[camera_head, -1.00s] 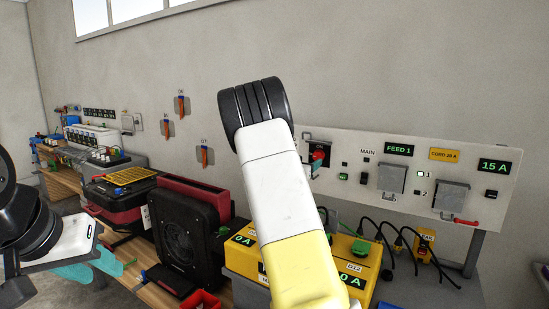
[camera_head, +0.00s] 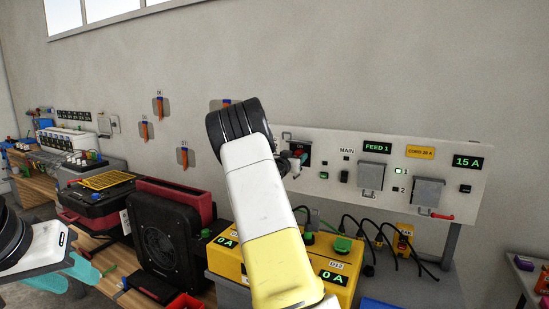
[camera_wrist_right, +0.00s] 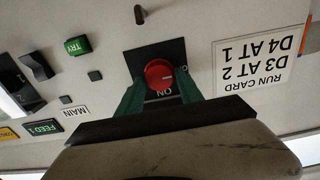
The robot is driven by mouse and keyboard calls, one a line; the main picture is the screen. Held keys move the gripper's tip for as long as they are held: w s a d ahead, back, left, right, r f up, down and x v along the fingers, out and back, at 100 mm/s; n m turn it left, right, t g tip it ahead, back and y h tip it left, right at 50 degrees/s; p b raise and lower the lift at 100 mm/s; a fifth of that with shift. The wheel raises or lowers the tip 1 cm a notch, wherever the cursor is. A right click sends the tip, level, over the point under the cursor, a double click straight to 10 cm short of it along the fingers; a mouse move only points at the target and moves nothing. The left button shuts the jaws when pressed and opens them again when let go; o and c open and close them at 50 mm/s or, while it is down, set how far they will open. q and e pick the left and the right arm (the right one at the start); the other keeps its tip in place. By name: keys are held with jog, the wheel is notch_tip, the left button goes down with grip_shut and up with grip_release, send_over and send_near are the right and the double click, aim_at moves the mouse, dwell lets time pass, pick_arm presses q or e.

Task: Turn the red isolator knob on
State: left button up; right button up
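The red isolator knob (camera_wrist_right: 158,73) sits on a black plate on the wall panel, with an "ON" label beside it in the right wrist view. My right gripper (camera_wrist_right: 160,78) has its two green fingers on either side of the knob, very close to it. I cannot tell whether they touch it. In the head view the knob (camera_head: 299,157) is small, and my right arm covers most of the gripper. My left gripper (camera_head: 75,275) is at the lower left with teal fingers, far from the panel; its opening is not clear.
The panel (camera_head: 330,188) also carries a green TRY button (camera_wrist_right: 77,45), a MAIN switch, grey covers and lit displays. A yellow supply box (camera_head: 228,258) with green plugs and black cables stands below. A black fan unit (camera_head: 165,240) stands left of it.

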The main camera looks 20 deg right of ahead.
grip_shut()
jog(key=shift+m, duration=0.4)
jog(key=m, duration=0.3)
jog(key=shift+s+m, duration=0.1)
jog(key=shift+m, duration=0.3)
jog(key=m, duration=0.4)
jog(key=shift+d+m, duration=0.1)
jog(key=shift+m, duration=0.2)
jog(key=m, duration=0.8)
jog(key=shift+f, duration=0.2)
jog(key=shift+m, duration=0.5)
